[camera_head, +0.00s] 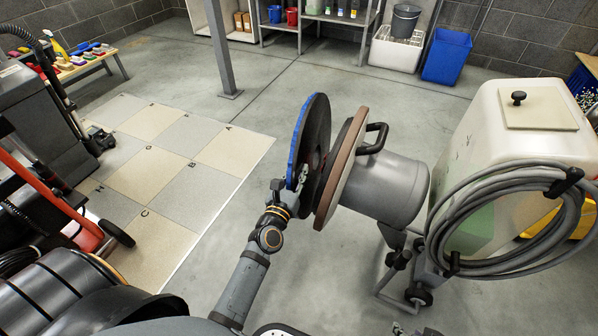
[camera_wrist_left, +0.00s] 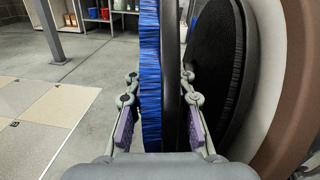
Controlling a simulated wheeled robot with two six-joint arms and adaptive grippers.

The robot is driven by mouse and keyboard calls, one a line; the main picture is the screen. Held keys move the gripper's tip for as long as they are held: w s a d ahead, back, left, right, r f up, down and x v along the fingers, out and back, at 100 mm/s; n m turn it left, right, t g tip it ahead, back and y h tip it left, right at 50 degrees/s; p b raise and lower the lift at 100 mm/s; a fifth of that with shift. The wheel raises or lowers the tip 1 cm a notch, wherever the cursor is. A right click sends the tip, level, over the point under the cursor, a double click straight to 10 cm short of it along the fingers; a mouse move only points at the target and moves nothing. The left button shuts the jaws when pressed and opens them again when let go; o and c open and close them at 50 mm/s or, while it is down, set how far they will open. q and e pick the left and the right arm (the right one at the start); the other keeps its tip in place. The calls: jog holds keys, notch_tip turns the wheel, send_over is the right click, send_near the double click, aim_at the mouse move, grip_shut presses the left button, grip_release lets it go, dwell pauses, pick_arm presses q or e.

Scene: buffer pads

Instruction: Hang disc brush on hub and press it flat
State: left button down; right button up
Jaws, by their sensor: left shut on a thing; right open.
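The disc brush (camera_head: 310,135), a dark disc with blue bristles on its left face, stands upright on edge. My left gripper (camera_head: 292,186) is shut on its lower near edge. In the left wrist view, the brush (camera_wrist_left: 150,75) runs between the two purple-padded fingers (camera_wrist_left: 160,125). To its right is the machine's drive head, with a dark round face (camera_wrist_left: 225,70) and a brown rim (camera_head: 338,175). The brush is roughly parallel to this face, with a narrow gap in the wrist view. The hub's centre is hidden behind the brush. Only tips of my right gripper (camera_head: 418,331) show at the bottom edge; it is open.
The grey motor housing (camera_head: 388,188) with a black handle lies right of the head. A cream tank (camera_head: 530,130) with a coiled grey hose (camera_head: 500,215) stands further right. Checkered floor tiles (camera_head: 185,165) and a red hand truck (camera_head: 60,195) are left. Open floor lies behind the brush.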

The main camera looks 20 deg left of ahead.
pick_arm(q)
jog(key=shift+r, duration=0.1)
jog(key=shift+a+f+m+h+b, duration=0.15)
jog(key=shift+f+m+h+b, duration=0.1)
jog(key=shift+m+h+b, duration=0.35)
jog(key=shift+s+a+m+h+b, duration=0.1)
jog(key=shift+m+h+b, duration=0.35)
jog(key=shift+m, duration=0.65)
jog(key=shift+d+b, duration=0.3)
jog(key=shift+d, duration=0.35)
jog(key=shift+d+f, duration=0.1)
jog(key=shift+d, duration=0.05)
jog(key=shift+d+b, duration=0.4)
jog(key=shift+d, duration=0.25)
